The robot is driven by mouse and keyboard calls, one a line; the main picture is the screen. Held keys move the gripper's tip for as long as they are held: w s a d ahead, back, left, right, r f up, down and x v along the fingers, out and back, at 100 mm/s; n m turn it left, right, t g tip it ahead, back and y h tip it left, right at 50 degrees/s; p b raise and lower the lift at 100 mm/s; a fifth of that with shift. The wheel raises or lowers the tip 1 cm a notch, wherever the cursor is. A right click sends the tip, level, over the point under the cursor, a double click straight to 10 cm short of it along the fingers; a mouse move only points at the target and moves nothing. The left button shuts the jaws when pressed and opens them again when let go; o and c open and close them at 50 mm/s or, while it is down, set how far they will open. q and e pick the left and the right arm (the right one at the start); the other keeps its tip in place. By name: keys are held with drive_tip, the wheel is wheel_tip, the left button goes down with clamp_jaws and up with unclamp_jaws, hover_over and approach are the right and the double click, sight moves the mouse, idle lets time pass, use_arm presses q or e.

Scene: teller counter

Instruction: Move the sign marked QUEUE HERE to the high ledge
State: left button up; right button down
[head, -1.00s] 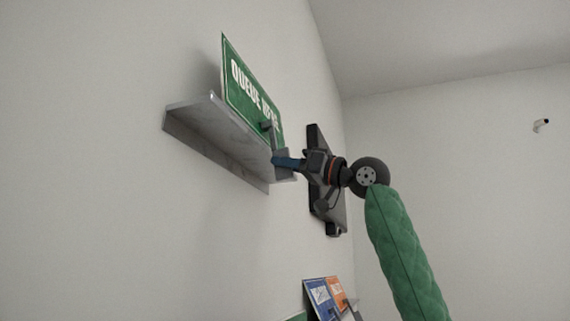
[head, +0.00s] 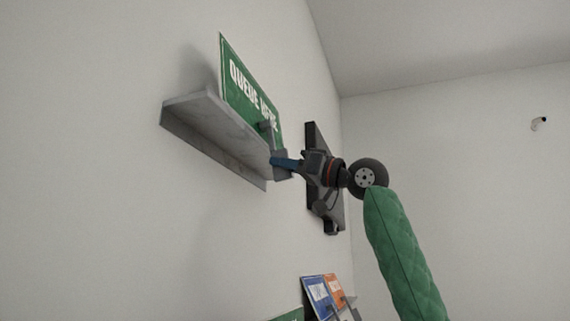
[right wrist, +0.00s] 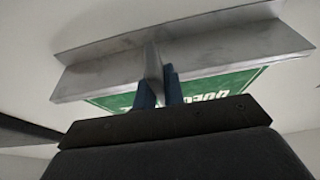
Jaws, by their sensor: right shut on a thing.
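The sign marked QUEUE HERE (head: 244,84) is a green panel with white letters, upright above the grey high ledge (head: 198,122) on the left wall. Its lower edge runs along the ledge; I cannot tell whether it bears on it. In the right wrist view the fingers (right wrist: 159,92) close around a grey upright piece, with the green sign (right wrist: 210,84) behind and the ledge (right wrist: 225,45) across. My left gripper is not in view.
Blue (head: 317,296) and orange (head: 334,288) signs show at the lower edge, beside a green panel (head: 290,315). A small fixture (head: 539,123) is on the far wall.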

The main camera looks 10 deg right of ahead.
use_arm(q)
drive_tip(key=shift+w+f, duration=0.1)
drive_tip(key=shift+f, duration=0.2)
use_arm(e)
drive_tip(key=shift+w+a+f, duration=0.15)
drive_tip(key=shift+a+f, duration=0.05)
drive_tip(key=shift+f, duration=0.2)
drive_tip(key=c, duration=0.9)
unclamp_jaws()
